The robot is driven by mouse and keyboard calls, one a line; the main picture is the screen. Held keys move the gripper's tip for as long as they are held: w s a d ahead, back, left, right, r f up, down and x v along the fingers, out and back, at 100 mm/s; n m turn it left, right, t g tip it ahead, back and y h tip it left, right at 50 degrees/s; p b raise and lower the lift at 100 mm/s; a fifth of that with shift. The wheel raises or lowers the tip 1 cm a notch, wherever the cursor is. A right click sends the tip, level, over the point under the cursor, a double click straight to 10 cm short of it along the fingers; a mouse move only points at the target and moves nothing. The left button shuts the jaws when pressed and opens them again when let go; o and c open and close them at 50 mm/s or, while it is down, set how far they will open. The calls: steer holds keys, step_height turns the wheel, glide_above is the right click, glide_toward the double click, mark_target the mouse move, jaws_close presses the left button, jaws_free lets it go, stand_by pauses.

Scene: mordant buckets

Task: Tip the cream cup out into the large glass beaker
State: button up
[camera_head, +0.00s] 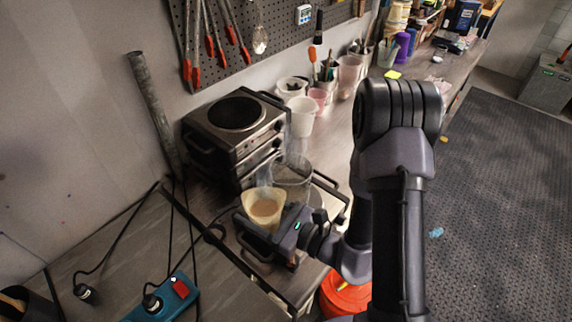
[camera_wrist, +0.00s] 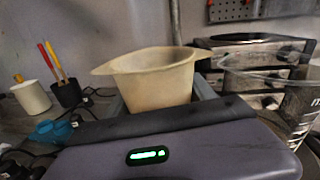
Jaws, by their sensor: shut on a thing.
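The cream cup (camera_head: 265,206) has a pouring lip and holds a tan content seen from above in the head view. It stands upright in my gripper (camera_head: 262,236), which is shut on it. In the wrist view the cup (camera_wrist: 153,80) rises above my gripper (camera_wrist: 155,108), its lip pointing left; its contents are hidden there. The large glass beaker (camera_head: 292,172) is clear and stands just behind and right of the cup in the head view. In the wrist view the beaker (camera_wrist: 284,92) is at the right edge, apart from the cup.
Stacked hot plates (camera_head: 236,128) stand behind the beaker at left. A white jug (camera_head: 302,116) and several containers line the bench against the wall. A teal power strip (camera_head: 165,299) and cables lie at lower left. An orange bucket (camera_head: 345,294) stands below the bench.

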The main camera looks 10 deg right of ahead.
mark_target(262, 190)
steer(key=shift+w+d, duration=0.1)
steer(key=shift+w+d+r+m+b, duration=0.2)
steer(key=shift+m+b, duration=0.1)
steer(key=shift+m, duration=0.2)
steer(key=shift+w+d+r+m+b, duration=0.15)
steer(key=shift+m+b, duration=0.15)
steer(key=shift+m, duration=1.1)
steer(key=r, duration=0.1)
steer(key=r+p, duration=0.1)
steer(key=r, duration=0.1)
steer(key=r+p, duration=0.1)
steer(key=shift+w+d+r, duration=0.15)
steer(key=shift+w+d, duration=0.1)
steer(key=shift+w, duration=0.15)
steer(key=shift+w+f+b, duration=0.15)
steer(key=shift+f+b, duration=0.15)
steer(key=shift+b, duration=0.4)
steer(key=r, duration=0.1)
steer(key=m, duration=0.1)
steer(key=r+p, duration=0.1)
steer(key=shift+w+d+r+m+g, duration=0.25)
steer(key=shift+d+r+m+g, duration=0.05)
steer(key=shift+d+m+g, duration=0.1)
